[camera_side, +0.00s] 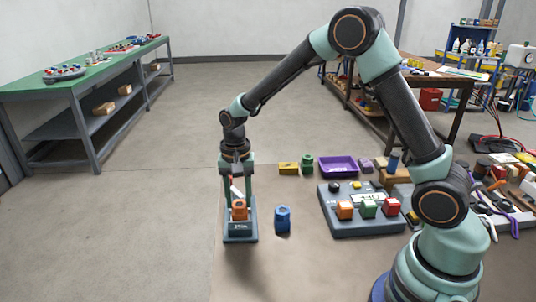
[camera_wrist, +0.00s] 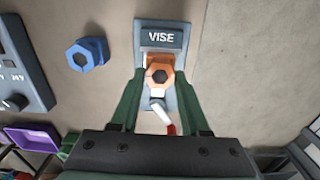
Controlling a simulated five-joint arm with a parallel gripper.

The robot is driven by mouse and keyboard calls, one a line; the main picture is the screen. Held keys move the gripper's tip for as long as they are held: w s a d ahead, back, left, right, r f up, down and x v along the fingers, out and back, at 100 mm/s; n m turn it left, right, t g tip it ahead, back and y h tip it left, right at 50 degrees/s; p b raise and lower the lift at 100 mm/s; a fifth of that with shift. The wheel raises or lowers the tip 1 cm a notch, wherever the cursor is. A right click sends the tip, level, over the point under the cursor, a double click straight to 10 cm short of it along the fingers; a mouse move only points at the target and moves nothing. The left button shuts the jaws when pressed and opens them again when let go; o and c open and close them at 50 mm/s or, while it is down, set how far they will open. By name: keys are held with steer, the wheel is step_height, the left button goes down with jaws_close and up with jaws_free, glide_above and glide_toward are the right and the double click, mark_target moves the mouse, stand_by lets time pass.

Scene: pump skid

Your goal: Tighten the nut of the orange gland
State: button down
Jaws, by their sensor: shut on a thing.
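The orange gland (camera_side: 239,211) stands upright in the grey vise (camera_side: 240,233). Its hexagonal nut (camera_wrist: 160,75) faces the camera in the wrist view, where the vise (camera_wrist: 161,38) carries the label VISE. My gripper (camera_side: 239,204) points straight down over the vise, one green finger on each side of the gland. In the wrist view my gripper (camera_wrist: 159,80) is shut on the orange nut. A white lever with a red end (camera_wrist: 162,117) lies between the fingers, just behind the nut.
A blue gland (camera_side: 283,219) stands on the mat right of the vise. A grey panel (camera_side: 365,228) with orange, green and red blocks is further right. A yellow block (camera_side: 288,168), a green piece and a purple tray (camera_side: 338,174) are behind. The floor left of the vise is clear.

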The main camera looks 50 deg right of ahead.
mark_target(239, 202)
steer(key=shift+m, duration=0.7)
steer(key=shift+c, duration=1.8)
jaws_free()
steer(key=shift+r, duration=0.15)
step_height(239, 202, up, 12)
